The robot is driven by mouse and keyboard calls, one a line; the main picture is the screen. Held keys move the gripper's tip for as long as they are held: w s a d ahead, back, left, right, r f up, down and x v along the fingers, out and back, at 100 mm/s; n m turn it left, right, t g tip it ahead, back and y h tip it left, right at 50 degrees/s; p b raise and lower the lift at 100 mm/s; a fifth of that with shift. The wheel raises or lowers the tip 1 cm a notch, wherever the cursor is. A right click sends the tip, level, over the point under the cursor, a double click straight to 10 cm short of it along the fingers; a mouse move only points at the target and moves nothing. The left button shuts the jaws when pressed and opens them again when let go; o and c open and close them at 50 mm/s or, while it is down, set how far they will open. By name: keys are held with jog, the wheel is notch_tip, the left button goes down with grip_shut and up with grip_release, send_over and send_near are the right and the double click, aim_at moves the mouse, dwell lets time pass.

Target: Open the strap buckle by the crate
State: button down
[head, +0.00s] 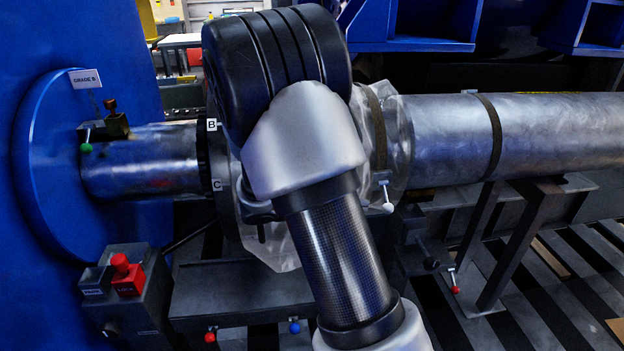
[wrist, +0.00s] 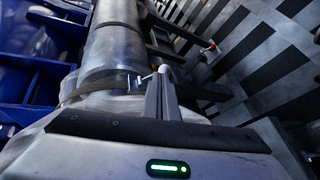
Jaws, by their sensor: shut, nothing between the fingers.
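A dark strap (head: 378,130) runs around the plastic-wrapped part of the large metal shaft (head: 555,130). Its small metal buckle (head: 384,184) hangs on the near side, with a lever ending in a white ball (head: 388,208). In the wrist view the strap (wrist: 84,90) crosses the shaft, and the buckle (wrist: 134,83) lies just left of my gripper (wrist: 161,88). My gripper's fingers are together and empty, with the white ball right at their tips; I cannot tell whether they touch. In the head view my arm hides the fingers. I cannot make out a crate.
A second strap (head: 492,135) circles the shaft farther right, above a metal stand (head: 520,240). A red-knobbed lever (head: 455,289) sits below. At left are a blue flange (head: 45,170), a green-knobbed lever (head: 86,148) and a control box with a red button (head: 122,270). Striped floor lies right.

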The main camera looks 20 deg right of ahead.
aim_at(386, 198)
jog(key=w+f+n+t+h+b, duration=0.1)
jog(key=w+f+n+t, duration=0.2)
jog(key=w+f, duration=0.3)
jog(key=shift+a+f+b, duration=0.2)
jog(key=shift+f+b, duration=0.2)
jog(key=shift+f, duration=0.3)
jog(key=d, duration=0.9)
jog(key=shift+s+d+f+b, duration=0.25)
jog(key=shift+s+f+b, duration=0.05)
jog(key=shift+s+b, duration=0.15)
